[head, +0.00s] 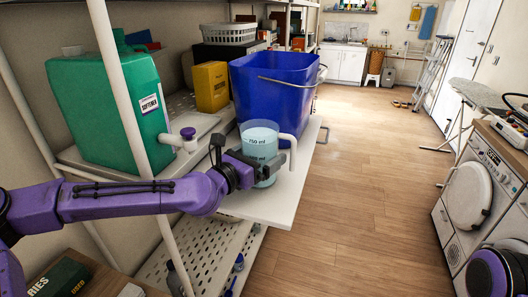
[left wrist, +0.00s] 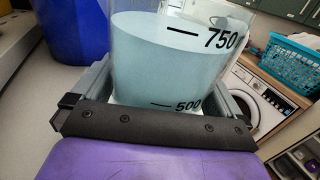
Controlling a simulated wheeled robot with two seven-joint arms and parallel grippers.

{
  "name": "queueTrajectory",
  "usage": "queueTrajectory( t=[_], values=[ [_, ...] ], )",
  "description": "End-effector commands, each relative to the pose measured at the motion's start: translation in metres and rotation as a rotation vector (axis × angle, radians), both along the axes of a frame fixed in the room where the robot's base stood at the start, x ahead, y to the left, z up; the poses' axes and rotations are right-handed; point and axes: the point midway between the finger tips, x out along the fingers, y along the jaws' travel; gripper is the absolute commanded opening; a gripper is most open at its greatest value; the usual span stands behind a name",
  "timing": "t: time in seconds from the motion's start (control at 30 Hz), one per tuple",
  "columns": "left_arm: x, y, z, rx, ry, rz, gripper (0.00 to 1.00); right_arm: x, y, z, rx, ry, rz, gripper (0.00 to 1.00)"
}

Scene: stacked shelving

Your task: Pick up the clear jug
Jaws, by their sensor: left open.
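The clear jug (head: 259,140) holds pale blue liquid and has dark volume marks and a pale handle on its right side. It stands upright on a white shelf board (head: 290,190). My left gripper (head: 262,170) reaches in from the left at the jug's lower half. In the left wrist view the jug (left wrist: 170,60) fills the space between the open fingers of the gripper (left wrist: 165,85), one on each side. Whether the fingers touch the jug cannot be told. My right gripper is not in view.
A blue bucket (head: 272,88) stands close behind the jug. A green softener container (head: 105,115) with a purple-capped spout (head: 188,134) is to the left, behind a white shelf post (head: 122,90). A yellow container (head: 211,86) is farther back. Open floor (head: 365,170) lies to the right.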

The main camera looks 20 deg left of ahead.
Motion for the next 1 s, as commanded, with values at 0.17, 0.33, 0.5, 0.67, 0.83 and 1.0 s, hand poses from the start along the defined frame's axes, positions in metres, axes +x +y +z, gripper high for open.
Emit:
queueTrajectory(
  t=[0.17,0.33,0.5,0.67,0.83,1.0],
  values=[
    [0.001,0.000,-0.001,-0.001,-0.001,0.001,1.00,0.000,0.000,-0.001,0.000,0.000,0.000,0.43],
    [0.001,0.000,-0.001,-0.001,-0.001,0.001,0.54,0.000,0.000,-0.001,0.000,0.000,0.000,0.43],
    [0.001,0.000,0.002,-0.002,-0.005,0.001,0.45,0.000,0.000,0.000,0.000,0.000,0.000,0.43],
    [0.001,0.000,0.003,-0.002,-0.005,0.001,0.45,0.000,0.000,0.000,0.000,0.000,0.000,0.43],
    [0.001,0.000,0.008,-0.002,-0.006,0.002,0.45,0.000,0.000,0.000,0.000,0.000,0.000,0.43],
    [0.001,0.000,0.020,-0.001,-0.007,0.002,0.45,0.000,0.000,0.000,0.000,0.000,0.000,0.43]
  ],
)
